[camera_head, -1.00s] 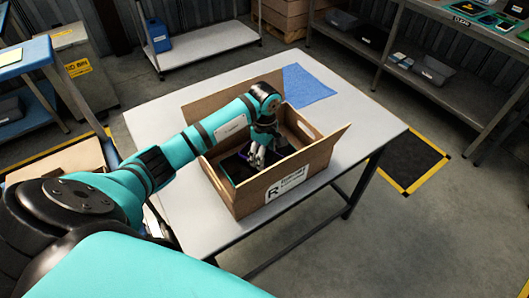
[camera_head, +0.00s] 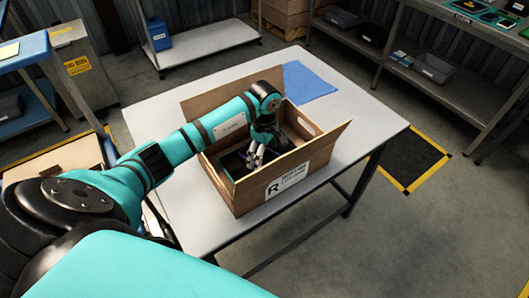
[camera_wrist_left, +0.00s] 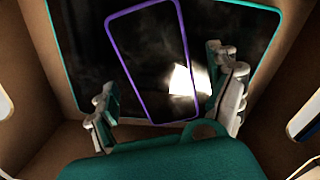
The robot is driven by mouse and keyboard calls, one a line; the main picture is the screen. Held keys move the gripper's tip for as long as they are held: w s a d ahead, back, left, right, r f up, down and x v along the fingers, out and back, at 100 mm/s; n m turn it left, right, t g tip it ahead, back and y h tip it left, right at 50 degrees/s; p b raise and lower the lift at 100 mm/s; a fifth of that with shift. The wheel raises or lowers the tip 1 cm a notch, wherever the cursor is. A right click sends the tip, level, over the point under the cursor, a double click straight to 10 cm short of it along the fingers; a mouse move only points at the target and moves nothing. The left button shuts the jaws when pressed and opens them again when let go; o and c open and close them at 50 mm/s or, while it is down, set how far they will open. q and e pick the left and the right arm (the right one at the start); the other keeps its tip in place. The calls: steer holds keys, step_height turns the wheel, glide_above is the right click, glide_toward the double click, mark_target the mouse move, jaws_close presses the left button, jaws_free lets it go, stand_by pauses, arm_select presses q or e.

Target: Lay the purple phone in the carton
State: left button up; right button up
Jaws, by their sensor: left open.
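The purple phone (camera_wrist_left: 146,50), a dark slab with a purple rim, lies inside the carton in the left wrist view. It rests over a larger dark, teal-rimmed device (camera_wrist_left: 82,60), slightly turned against it. The cardboard carton (camera_head: 240,200) stands tilted-looking on the table with its flaps open. My left gripper (camera_head: 256,156) reaches down into it; its fingers are apart, one on each side of the phone's lower part in the left wrist view (camera_wrist_left: 162,90), not closed on it. In the head view the phone is mostly hidden by the gripper. My right gripper is not in view.
The carton's walls stand close around my left gripper. A blue cloth (camera_head: 310,80) lies at the table's far corner. The light table (camera_head: 370,125) is otherwise clear. Shelves (camera_head: 440,75) stand at the right and a bin (camera_head: 85,75) at the left.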

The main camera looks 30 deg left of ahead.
mark_target(265, 156)
arm_select(q)
steer(key=shift+r+p, duration=0.5)
step_height(265, 156, up, 12)
steer(key=b, duration=0.2)
steer(key=shift+b, duration=0.35)
